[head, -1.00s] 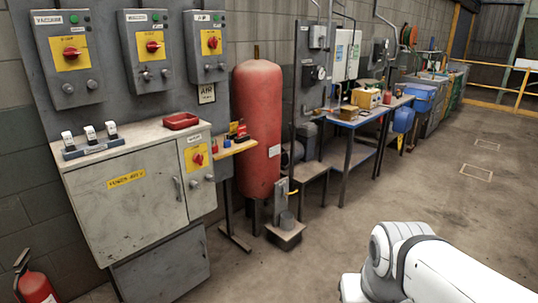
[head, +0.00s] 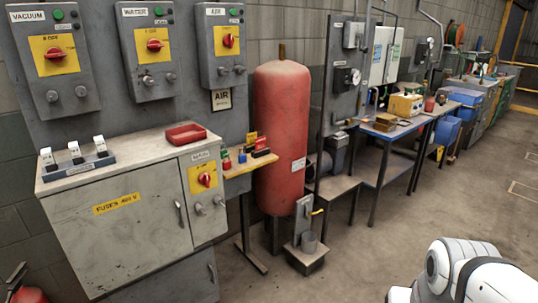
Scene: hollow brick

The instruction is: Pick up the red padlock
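Small coloured items stand on a narrow wooden shelf (head: 240,171) between the grey cabinet and the red tank. At the shelf's left is a small red item (head: 227,163), which may be the red padlock, but it is too small to be sure. A small blue item (head: 242,158) stands beside it, with red, yellow and black items behind. My gripper is not in view; only a white part of my arm shows at the bottom right, well apart from the shelf.
A grey cabinet (head: 130,240) carries a red tray (head: 186,134) and a rack with white-topped pieces (head: 75,158). Switch boxes hang above it. The red tank (head: 281,130) stands right of the shelf, with a blue workbench (head: 392,132) beyond. Open floor lies at right.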

